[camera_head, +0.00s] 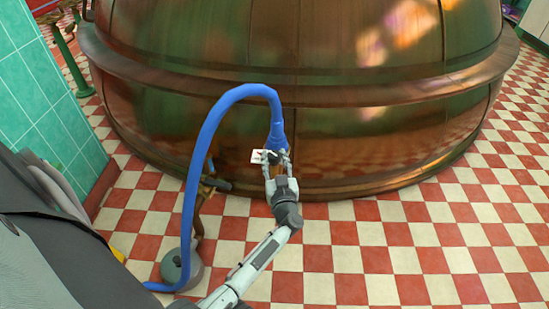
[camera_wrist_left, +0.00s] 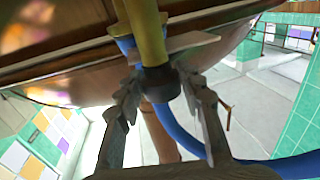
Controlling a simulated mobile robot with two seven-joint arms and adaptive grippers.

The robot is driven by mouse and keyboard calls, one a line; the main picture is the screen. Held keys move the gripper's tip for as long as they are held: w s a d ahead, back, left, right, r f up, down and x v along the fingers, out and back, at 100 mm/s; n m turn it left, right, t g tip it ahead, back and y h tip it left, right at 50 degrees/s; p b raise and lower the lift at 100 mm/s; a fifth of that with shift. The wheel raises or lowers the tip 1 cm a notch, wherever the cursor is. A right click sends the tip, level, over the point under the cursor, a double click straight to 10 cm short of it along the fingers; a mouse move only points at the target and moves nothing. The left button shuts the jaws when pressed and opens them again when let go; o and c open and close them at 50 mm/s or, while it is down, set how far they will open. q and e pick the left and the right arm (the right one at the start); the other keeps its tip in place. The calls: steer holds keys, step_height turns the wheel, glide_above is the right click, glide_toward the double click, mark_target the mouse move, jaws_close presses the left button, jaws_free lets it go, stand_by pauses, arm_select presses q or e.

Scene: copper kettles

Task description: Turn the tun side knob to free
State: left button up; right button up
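The large copper tun (camera_head: 370,140) fills the top of the head view. My left gripper (camera_head: 275,163) is at its lower side, by a small white plate (camera_head: 257,156) and the end of a blue hose (camera_head: 277,130). In the left wrist view, a dark knob-like end (camera_wrist_left: 160,84) on a yellowish stem (camera_wrist_left: 146,35) sits between the two fingers of my left gripper (camera_wrist_left: 161,88). The fingers stand apart on either side of it, with narrow gaps seeming to show. Whether either finger touches is unclear. My right gripper is out of view.
The blue hose (camera_head: 192,190) arches left and down to a grey rounded vessel (camera_head: 181,268) on the floor. A pipe with a dark handle (camera_head: 217,184) is left of my gripper. A green tiled wall (camera_head: 45,110) stands at left. The checkered floor (camera_head: 400,250) is clear at right.

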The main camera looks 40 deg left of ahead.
arm_select(q)
steer(key=o, duration=0.3)
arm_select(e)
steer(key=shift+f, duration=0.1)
